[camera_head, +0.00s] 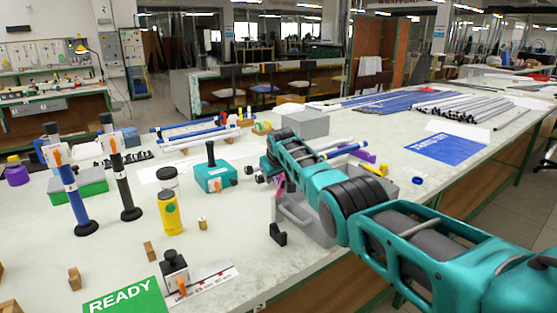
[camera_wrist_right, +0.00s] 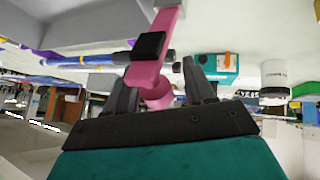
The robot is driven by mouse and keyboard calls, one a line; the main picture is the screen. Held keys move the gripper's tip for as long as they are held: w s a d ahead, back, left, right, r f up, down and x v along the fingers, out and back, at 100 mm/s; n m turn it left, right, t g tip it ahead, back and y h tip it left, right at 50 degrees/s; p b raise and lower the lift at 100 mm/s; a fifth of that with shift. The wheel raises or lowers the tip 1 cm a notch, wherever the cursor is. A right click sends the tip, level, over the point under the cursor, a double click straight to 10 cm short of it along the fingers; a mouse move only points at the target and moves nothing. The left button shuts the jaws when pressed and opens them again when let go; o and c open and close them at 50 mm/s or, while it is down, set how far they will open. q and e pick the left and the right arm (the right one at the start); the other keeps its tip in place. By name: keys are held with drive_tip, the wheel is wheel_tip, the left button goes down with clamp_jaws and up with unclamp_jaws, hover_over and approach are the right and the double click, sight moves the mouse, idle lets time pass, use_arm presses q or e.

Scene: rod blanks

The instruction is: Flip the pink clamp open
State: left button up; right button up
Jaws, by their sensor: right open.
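The pink clamp (camera_wrist_right: 157,72) shows in the right wrist view, with a black pad (camera_wrist_right: 150,47) across its arm. Its rounded end lies between the fingers of my right gripper (camera_wrist_right: 160,90), which is open; I cannot tell whether the fingers touch it. In the head view my right gripper (camera_head: 274,178) is at a grey fixture (camera_head: 303,214), and only a sliver of the pink clamp (camera_head: 281,185) shows beside it. My arm hides most of the clamp and part of the fixture. My left gripper is not in view.
A teal box (camera_head: 215,179) with a black handle and a yellow bottle (camera_head: 170,212) stand left of the fixture. Two upright rod stands (camera_head: 121,175) are farther left. Rods (camera_head: 466,104) and a blue sheet (camera_head: 448,149) lie at the right.

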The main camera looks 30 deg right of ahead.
drive_tip(key=shift+p+v, duration=0.95)
drive_tip(key=shift+v, duration=0.15)
drive_tip(key=shift+s+a+r, duration=0.1)
drive_tip(key=shift+s+r, duration=0.3)
drive_tip(key=shift+r, duration=0.1)
drive_tip(key=v, duration=0.9)
drive_tip(key=shift+a+p, duration=0.15)
drive_tip(key=shift+p, duration=0.2)
drive_tip(key=shift+f, duration=0.15)
drive_tip(key=shift+c, duration=0.4)
